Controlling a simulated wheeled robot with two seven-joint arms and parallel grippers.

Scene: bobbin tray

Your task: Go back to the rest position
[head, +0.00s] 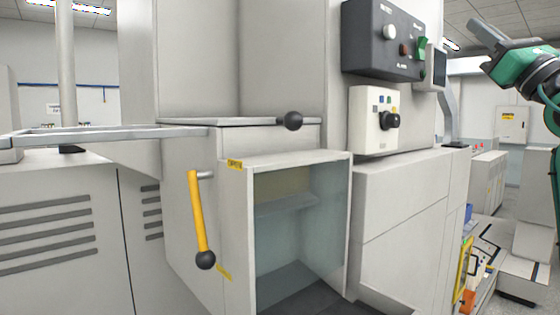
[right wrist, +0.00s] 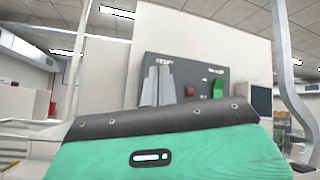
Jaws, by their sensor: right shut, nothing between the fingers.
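My right gripper (head: 482,32) is raised at the upper right of the head view, its green and black arm coming in from the right edge. In the right wrist view its two grey fingers (right wrist: 157,87) stand side by side, shut with nothing between them. It is in the air, to the right of the dark control panel (head: 384,40) in the head view, and touches nothing that I can see. My left gripper is not in view. No bobbin or tray can be made out clearly.
A pale machine has a glass-fronted compartment (head: 298,225), a yellow lever (head: 198,215) with a black knob, and a white switch box (head: 374,122). A metal rail (head: 110,133) crosses at left. A small screen (head: 436,68) is near the right gripper. Cabinets stand farther back at right.

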